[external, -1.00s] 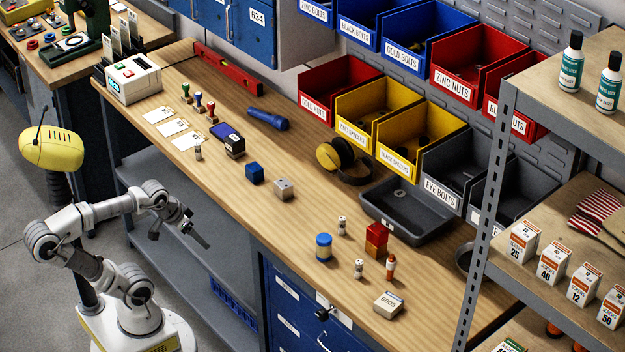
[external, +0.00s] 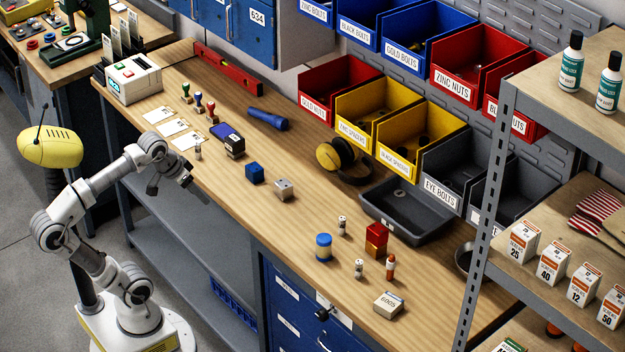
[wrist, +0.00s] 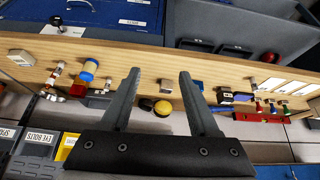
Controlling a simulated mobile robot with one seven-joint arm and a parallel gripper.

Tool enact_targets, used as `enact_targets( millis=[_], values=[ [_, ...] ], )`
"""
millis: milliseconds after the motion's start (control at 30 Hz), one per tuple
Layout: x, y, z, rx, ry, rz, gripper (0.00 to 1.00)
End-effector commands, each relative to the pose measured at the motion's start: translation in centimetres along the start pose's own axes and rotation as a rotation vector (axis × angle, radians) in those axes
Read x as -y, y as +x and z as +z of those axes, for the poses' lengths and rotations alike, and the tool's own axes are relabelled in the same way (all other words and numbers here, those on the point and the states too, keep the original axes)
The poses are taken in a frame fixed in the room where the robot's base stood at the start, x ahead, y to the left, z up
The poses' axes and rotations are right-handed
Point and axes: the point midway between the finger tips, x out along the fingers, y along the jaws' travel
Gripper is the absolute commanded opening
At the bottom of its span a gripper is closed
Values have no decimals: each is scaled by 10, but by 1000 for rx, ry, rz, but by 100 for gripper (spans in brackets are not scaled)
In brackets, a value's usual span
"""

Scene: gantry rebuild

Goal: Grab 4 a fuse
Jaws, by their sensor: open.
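Several small upright cylinders that look like fuses stand on the wooden bench (external: 290,225). One pale fuse (external: 342,226) is behind the blue-topped jar (external: 324,247), and another (external: 358,268) is in front of the red block (external: 376,239). An orange-and-white cylinder (external: 390,267) stands beside them. A further small pale cylinder (external: 198,151) is by the white cards. My gripper (external: 196,191) is off the bench's front edge, left of the fuse group. In the wrist view my gripper (wrist: 160,75) is open and empty, its fingers spread over the bench.
A white box (external: 388,304) lies near the front edge. Yellow headphones (external: 329,156) and a grey tray (external: 405,222) lie at the back. A shelf post (external: 487,210) stands at the right.

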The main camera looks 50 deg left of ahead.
Motion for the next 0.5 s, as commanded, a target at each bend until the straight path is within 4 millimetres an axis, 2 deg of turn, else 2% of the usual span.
enact_targets(
  millis=[100, 300, 500],
  values=[
    [-21, 23, -27, 13, -82, -11, 62],
    [-60, 74, -62, 18, -266, 8, 62],
    [-109, 138, -82, 57, -549, 90, 62]
  ],
)
